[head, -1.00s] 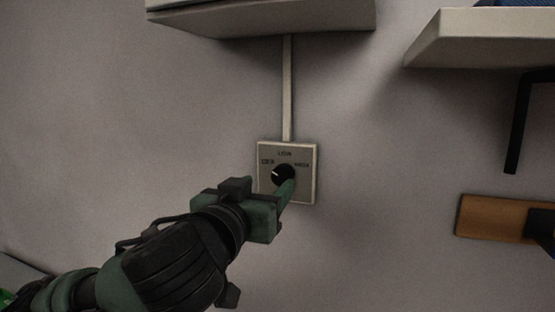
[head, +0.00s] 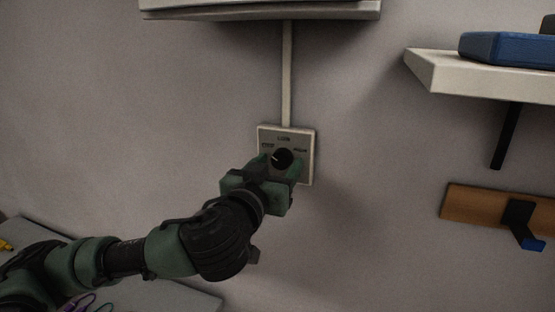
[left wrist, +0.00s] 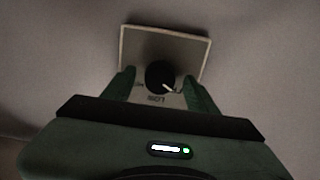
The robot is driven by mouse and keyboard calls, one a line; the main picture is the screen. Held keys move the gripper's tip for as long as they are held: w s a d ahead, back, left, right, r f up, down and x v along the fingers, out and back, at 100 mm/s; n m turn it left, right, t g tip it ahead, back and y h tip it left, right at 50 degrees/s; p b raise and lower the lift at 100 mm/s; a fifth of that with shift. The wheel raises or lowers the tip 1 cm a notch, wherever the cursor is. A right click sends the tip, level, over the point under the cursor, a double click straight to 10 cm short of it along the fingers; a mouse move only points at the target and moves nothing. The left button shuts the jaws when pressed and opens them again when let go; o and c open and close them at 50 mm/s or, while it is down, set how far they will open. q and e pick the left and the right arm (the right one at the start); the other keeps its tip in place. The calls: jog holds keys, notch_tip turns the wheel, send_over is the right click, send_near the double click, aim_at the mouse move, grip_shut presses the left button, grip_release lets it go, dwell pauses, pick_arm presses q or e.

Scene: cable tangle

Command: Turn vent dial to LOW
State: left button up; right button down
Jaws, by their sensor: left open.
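The vent dial (head: 282,158) is a round black knob with a pale pointer line, set on a square light plate (head: 306,172) on the wall. In the head view the pointer aims to the upper left. Small labels sit left, above and right of the knob, too blurred to read surely. My left gripper (head: 281,164) is open at the plate. In the left wrist view its fingers (left wrist: 160,88) stand on both sides of the dial (left wrist: 159,73), with gaps visible beside it. The plate's lower part is partly hidden by the gripper. My right gripper is not in view.
A pale conduit (head: 287,75) runs up from the plate to a box (head: 262,12). At right are a white shelf (head: 480,78) with a blue object (head: 505,48) and a wooden rail (head: 470,203) with a hook. A grey surface (head: 165,297) lies at lower left.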

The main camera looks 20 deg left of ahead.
pick_arm(q)
jog(key=shift+s, duration=0.1)
jog(key=shift+c, duration=0.4)
grip_shut()
jog(key=shift+m, duration=0.3)
jog(key=shift+f+m+b, duration=0.1)
jog(key=shift+m+b, duration=0.3)
jog(key=shift+m, duration=1)
jog(key=m+p, duration=0.2)
jog(key=m, duration=0.2)
jog(key=shift+r, duration=0.2)
jog(key=shift+m+p, duration=0.75)
jog(key=shift+m, duration=1.35)
